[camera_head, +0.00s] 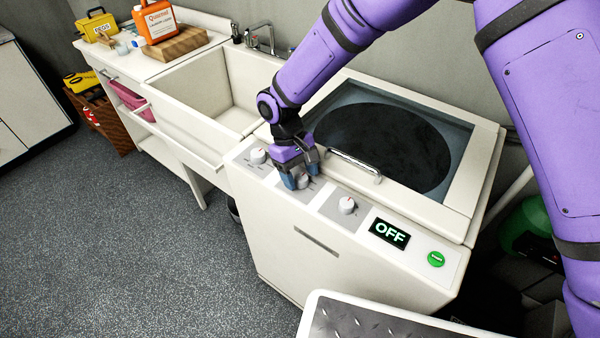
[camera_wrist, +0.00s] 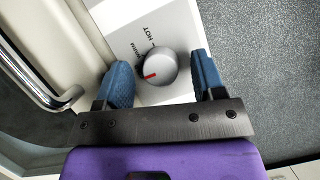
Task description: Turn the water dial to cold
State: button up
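The water dial (camera_head: 303,181) is the middle of three round knobs on the washer's sloped front panel. In the wrist view the dial (camera_wrist: 162,67) is a grey knob with a red pointer mark aimed to the lower left. The labels HOT and WARM show beside it, and the pointer is turned away from HOT. Any further label is hidden near the left finger. My gripper (camera_head: 300,172) is over this dial, its blue fingers on either side. In the wrist view my gripper (camera_wrist: 161,72) is open, with a gap at the right finger; contact at the left cannot be told.
The washer (camera_head: 330,262) has another knob (camera_head: 258,156) to the left, one (camera_head: 347,205) to the right, an OFF display (camera_head: 389,233) and a green button (camera_head: 436,259). A metal lid handle (camera_head: 355,165) is close behind my gripper. A sink (camera_head: 190,95) stands left.

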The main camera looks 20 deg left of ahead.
jog(key=v, duration=1)
jog(key=shift+a+r, duration=0.15)
jog(key=shift+r, duration=0.2)
jog(key=shift+w, duration=0.1)
